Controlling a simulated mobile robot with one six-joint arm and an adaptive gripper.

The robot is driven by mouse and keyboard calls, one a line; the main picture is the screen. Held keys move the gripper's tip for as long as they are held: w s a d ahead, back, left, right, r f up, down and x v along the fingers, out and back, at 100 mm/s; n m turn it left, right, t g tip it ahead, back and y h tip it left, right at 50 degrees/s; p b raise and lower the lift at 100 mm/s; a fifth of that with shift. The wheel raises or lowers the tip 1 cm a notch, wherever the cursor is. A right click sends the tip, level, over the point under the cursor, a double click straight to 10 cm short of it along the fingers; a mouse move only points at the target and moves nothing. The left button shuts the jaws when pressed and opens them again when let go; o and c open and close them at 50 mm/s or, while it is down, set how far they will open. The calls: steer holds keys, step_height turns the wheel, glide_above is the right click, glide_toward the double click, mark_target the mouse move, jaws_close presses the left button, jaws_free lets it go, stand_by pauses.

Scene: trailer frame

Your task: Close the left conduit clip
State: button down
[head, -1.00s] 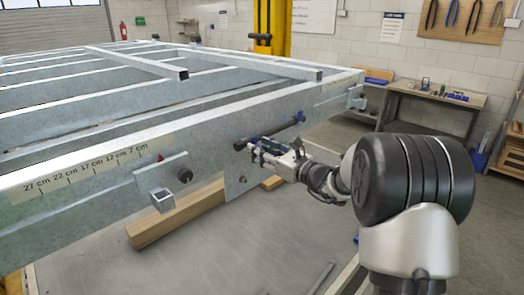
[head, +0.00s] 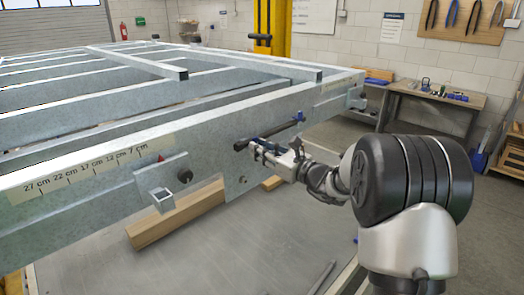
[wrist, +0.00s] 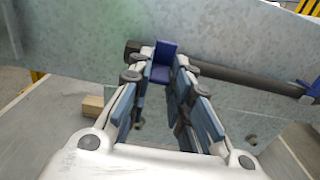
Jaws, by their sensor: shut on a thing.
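A dark conduit (head: 281,129) runs along the side of the galvanised frame beam. The left conduit clip (wrist: 163,62) is blue and sits at the left end of the conduit in the wrist view. My gripper (wrist: 161,75) is at this clip, with its fingertips on either side of the blue part and shut on it. In the head view my gripper (head: 255,148) is just below the conduit's left end and hides most of that clip. A second blue clip (head: 299,117) is at the conduit's right end; it also shows in the wrist view (wrist: 314,88).
The galvanised trailer frame (head: 100,187) fills the left and middle. A square bracket (head: 161,199) juts from its near beam. Timber blocks (head: 165,226) lie beneath. A workbench (head: 430,95) with tools stands at the back right, with open floor before it.

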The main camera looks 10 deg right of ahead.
mark_target(254, 139)
steer(key=shift+r, duration=0.1)
